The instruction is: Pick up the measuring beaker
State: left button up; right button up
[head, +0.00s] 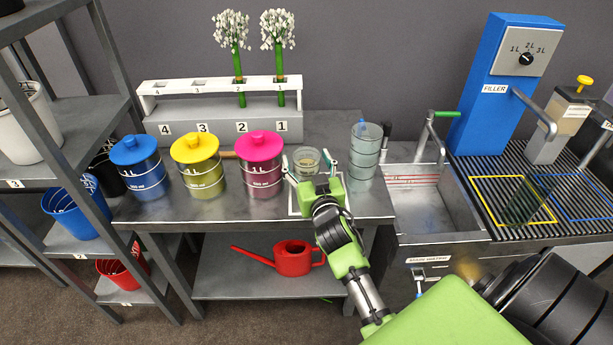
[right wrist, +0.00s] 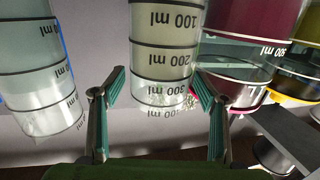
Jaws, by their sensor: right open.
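The clear measuring beaker (head: 307,156) stands on the metal bench near a white square outline (head: 293,208). In the right wrist view the measuring beaker (right wrist: 162,55) shows black rings and 100, 200 and 300 ml marks. My right gripper (head: 309,168) is open, with its fingertips at the beaker's near side, one to each side. In the right wrist view the open teal-padded fingers of my right gripper (right wrist: 157,95) frame the beaker, with gaps showing. Whether they touch it I cannot tell. My left gripper is not in view.
A taller clear container (head: 364,155) stands just right of the beaker, and a pink-lidded canister (head: 262,172) to its left. Behind is a numbered rack (head: 210,128) with two flower bunches. A sink (head: 432,205) and blue filler (head: 490,95) are at right.

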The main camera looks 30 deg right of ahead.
jog(key=c, duration=1.9)
jog(key=shift+w+r, duration=0.1)
jog(key=shift+r, duration=0.05)
grip_shut()
